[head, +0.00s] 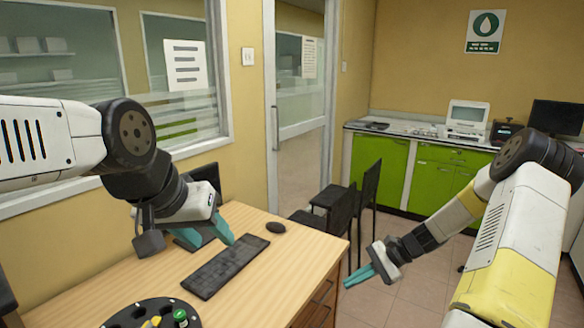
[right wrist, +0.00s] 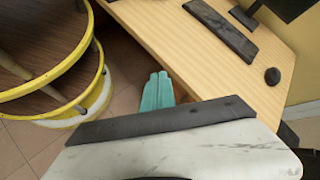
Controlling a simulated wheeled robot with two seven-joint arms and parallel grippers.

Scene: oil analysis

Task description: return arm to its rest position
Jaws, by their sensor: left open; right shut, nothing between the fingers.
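The wooden desk (head: 130,282) holds a black keyboard (head: 226,266), a mouse (head: 276,227) and a round black holder (head: 135,313) with coloured items. Black chairs (head: 367,185) stand behind it. Green cabinets (head: 381,165) line the back wall. A yellow-rimmed round shelf (right wrist: 75,75) shows in the right wrist view.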

